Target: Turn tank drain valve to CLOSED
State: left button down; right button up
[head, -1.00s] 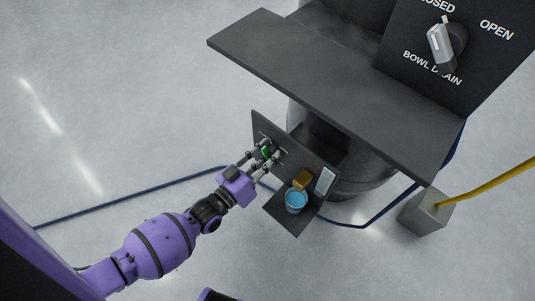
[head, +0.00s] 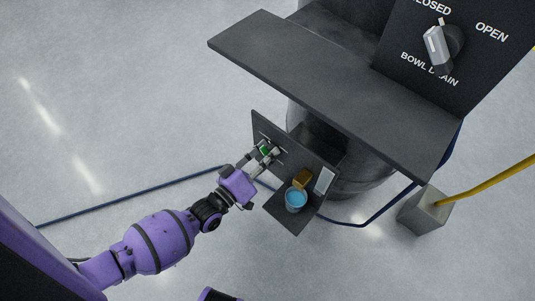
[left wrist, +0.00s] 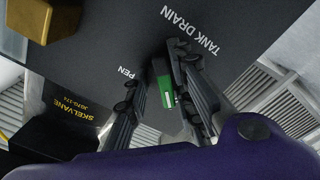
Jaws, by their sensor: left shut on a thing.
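The tank drain valve handle is green with a white mark; it shows between my fingers in the left wrist view (left wrist: 166,88) and as a small green spot in the head view (head: 265,150). It sits on a dark upright panel (left wrist: 105,40) with white lettering, "TANK DRAIN" and a partly hidden "PEN". My left gripper (head: 268,154) is shut on the handle, one finger on each side; the left wrist view shows this too (left wrist: 162,80). The other position label is hidden behind my fingers. My right gripper is not in view.
A small shelf beside the panel holds a blue-filled cup (head: 296,200) and a yellow-brown block (head: 302,178). A wide dark ledge (head: 330,85) overhangs behind. A bowl drain knob (head: 437,45) is at top right. A blue hose (head: 130,203) crosses the floor.

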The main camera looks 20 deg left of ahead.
pick_arm(q)
jog(key=shift+w+d+r, duration=0.1)
jog(key=shift+r, duration=0.2)
jog(key=c, duration=1.6)
grip_release()
jog(key=shift+o, duration=0.2)
jog(key=shift+f, duration=0.1)
jog(key=shift+s, duration=0.2)
jog(key=v, duration=1.1)
jog(key=shift+s+a, duration=0.2)
jog(key=shift+s, duration=0.1)
